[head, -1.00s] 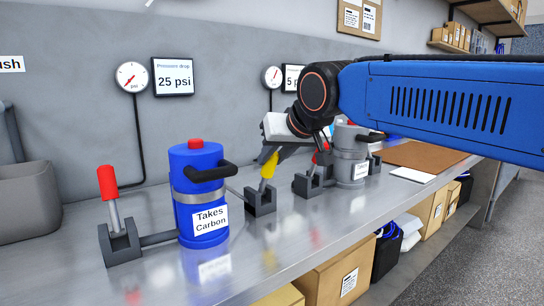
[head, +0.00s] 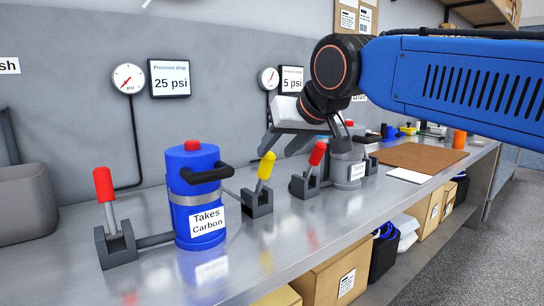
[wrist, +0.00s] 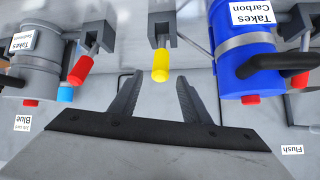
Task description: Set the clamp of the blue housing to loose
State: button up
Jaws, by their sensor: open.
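The blue housing (head: 180,165) stands upright on the bench, labelled "Takes Carbon", with a red top button, a grey band and a black handle. It also shows at the right of the wrist view (wrist: 238,60). A red-handled lever (head: 103,184) in a dark bracket stands on its left, joined by a pipe. A yellow-handled lever (head: 266,165) in a bracket stands on its right, tilted a little right. My gripper (head: 276,153) is open and empty, above and behind the yellow lever. In the wrist view, the yellow handle (wrist: 160,66) appears just beyond and between the open fingertips (wrist: 159,75).
A grey housing (head: 346,165) with a red-handled lever (head: 317,153) stands to the right. Gauges reading 25 psi (head: 170,79) and 5 psi (head: 291,79) hang on the wall. A brown board (head: 415,156) lies farther right. The bench front is clear.

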jog(key=v, duration=1.2)
jog(key=s+d+f+m+g+h, duration=0.1)
jog(key=s+d+f, duration=0.3)
jog(key=f, duration=1)
jog(key=s+d+f+m+g+h, duration=0.1)
jog(key=s+d+f, duration=0.3)
jog(key=d+f, duration=0.5)
jog(key=s+d+f+m+g+h, duration=0.1)
jog(key=s+d+f, duration=0.3)
jog(key=f, duration=1.4)
jog(key=d+g+h, duration=0.1)
jog(key=d, duration=0.2)
jog(key=shift+s+f, duration=0.3)
jog(key=shift+s, duration=0.05)
jog(key=shift+d, duration=0.15)
